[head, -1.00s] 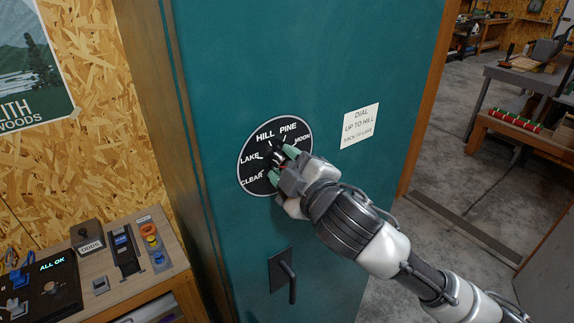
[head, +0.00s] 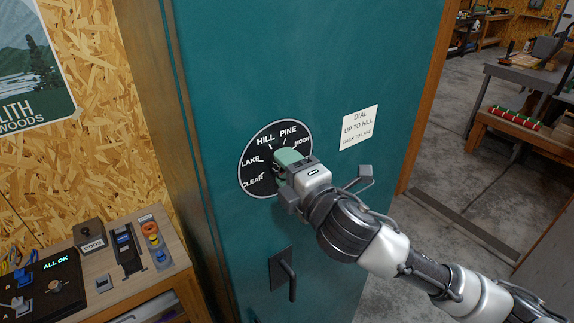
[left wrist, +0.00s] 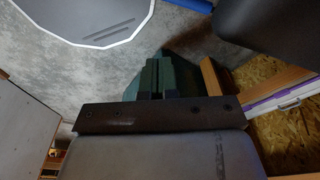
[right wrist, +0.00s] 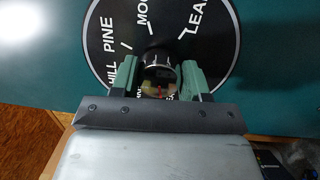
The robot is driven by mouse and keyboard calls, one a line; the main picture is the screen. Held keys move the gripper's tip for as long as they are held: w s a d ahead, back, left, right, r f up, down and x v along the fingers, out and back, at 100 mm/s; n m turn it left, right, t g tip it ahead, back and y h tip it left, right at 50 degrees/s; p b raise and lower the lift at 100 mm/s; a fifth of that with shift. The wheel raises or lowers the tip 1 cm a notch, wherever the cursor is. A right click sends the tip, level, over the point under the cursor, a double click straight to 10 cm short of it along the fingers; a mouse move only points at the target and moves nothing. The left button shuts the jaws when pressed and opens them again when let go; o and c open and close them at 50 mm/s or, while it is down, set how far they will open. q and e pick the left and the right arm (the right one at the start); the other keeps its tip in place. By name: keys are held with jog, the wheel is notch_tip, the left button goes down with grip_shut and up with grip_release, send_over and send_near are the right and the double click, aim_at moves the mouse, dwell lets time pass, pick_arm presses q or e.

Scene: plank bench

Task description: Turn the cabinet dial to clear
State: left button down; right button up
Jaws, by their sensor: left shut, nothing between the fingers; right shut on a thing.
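The round black cabinet dial plate (head: 254,170) is on the teal door (head: 265,60), with HILL, PINE, MOON, LAKE and CLEAR readable in the head view. My right gripper (head: 285,160) covers the plate's middle and lower right. In the right wrist view its green fingers (right wrist: 158,78) are shut on the dark dial knob (right wrist: 159,57), one on each side. A small red mark shows between the fingers; I cannot tell which word the knob points to. My left gripper (left wrist: 158,80) shows only in the left wrist view, shut and empty, away from the dial.
A door handle (head: 284,275) sticks out below the dial. A white note (head: 360,127) is right of it. At lower left is a bench with a control box (head: 50,290) reading ALL OK. Open floor (head: 435,160) lies right of the cabinet.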

jog(key=shift+n, duration=0.7)
jog(key=o, duration=0.9)
jog(key=shift+d, duration=0.1)
jog(key=b+v, duration=0.4)
jog(key=v, duration=0.6)
jog(key=shift+s+d+f, duration=0.1)
jog(key=shift+s+d, duration=0.15)
